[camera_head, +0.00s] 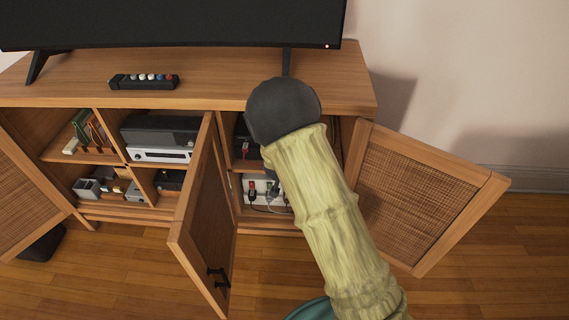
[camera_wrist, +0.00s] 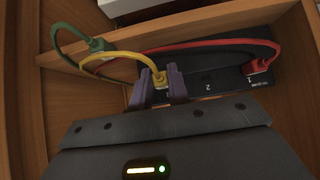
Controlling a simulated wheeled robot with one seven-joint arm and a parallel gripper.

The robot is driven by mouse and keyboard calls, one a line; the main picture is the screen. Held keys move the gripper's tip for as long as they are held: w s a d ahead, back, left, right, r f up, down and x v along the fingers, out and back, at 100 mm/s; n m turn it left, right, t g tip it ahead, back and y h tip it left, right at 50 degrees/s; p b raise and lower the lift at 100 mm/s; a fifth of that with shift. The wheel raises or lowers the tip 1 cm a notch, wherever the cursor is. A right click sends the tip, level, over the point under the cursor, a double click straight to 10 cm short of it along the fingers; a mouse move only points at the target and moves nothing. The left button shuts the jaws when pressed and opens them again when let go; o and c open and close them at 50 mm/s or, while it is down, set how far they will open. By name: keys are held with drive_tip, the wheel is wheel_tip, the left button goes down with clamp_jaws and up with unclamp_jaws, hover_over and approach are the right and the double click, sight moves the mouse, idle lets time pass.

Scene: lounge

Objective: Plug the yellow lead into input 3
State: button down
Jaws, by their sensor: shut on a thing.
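In the wrist view, my gripper (camera_wrist: 160,86) has its two purple fingers closed on the plug of the yellow lead (camera_wrist: 122,56). The plug is at the left part of the front of a black switch box (camera_wrist: 205,78). I cannot tell whether it is in a socket or just in front of one. The marks 1 and 2 show on the box to the right of my fingers; no mark 3 is visible. In the head view my gripper is hidden behind my arm.
A red lead (camera_wrist: 200,43) ends in a plug at the box's right, near mark 1. A green lead (camera_wrist: 60,38) has its plug left of the yellow lead. Wooden compartment walls stand close around. Open cabinet doors (camera_head: 207,222) (camera_head: 424,200) flank my arm.

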drive_tip(key=shift+w, duration=0.5)
drive_tip(key=shift+w+p, duration=0.25)
drive_tip(key=shift+p, duration=0.1)
drive_tip(key=shift+s+a+r, duration=0.1)
drive_tip(key=shift+s, duration=0.05)
idle(0.4)
drive_tip(key=shift+p, duration=0.4)
